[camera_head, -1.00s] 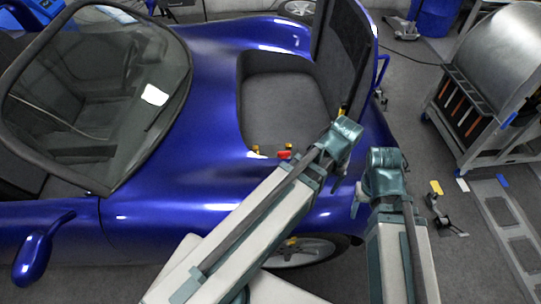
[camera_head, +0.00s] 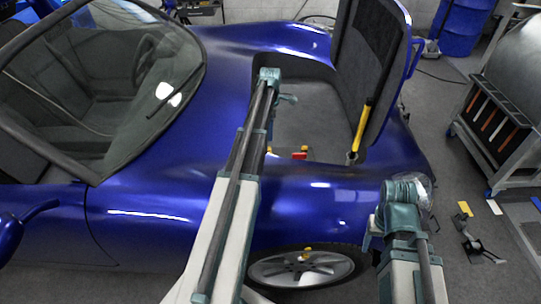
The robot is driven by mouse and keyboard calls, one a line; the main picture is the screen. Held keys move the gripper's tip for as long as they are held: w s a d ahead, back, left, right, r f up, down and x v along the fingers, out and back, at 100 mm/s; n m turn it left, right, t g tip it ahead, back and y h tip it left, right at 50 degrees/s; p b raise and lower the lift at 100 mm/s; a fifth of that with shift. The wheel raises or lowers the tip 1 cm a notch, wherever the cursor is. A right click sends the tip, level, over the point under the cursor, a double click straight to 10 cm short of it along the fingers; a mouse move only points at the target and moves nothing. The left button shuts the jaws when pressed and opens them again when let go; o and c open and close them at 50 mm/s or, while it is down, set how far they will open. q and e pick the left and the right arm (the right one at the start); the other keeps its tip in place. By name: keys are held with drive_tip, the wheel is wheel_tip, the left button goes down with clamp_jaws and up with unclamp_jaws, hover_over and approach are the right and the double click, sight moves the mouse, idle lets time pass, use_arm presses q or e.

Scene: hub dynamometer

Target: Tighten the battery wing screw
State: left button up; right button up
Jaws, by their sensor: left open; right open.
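The blue car's open luggage bay (camera_head: 315,112) has a grey lining. At its near edge are a small red part (camera_head: 299,156) and a small yellow, knob-like part (camera_head: 304,148) beside it. Another yellow part (camera_head: 269,149) shows just left of them, close to my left arm. Which of these is the battery wing screw is too small to tell. My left gripper (camera_head: 288,99) is open over the bay, beyond the yellow and red parts and apart from them. My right gripper (camera_head: 368,242) is open beside the car's near rear side, its fingers partly hidden by the wrist.
The raised lid (camera_head: 373,60) stands at the bay's right, with a yellow strut (camera_head: 361,128). The rear wheel (camera_head: 300,268) lies below, between my arms. A tool cart (camera_head: 497,115) stands at the far right. Small items (camera_head: 470,238) lie on the floor right of my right arm.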

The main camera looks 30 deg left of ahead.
use_arm(q)
wheel_tip(320, 180, down, 14)
drive_tip(key=b, duration=1.3)
drive_tip(key=shift+r+b, duration=0.1)
drive_tip(key=shift+b, duration=0.3)
drive_tip(key=shift+c, duration=0.3)
clamp_jaws()
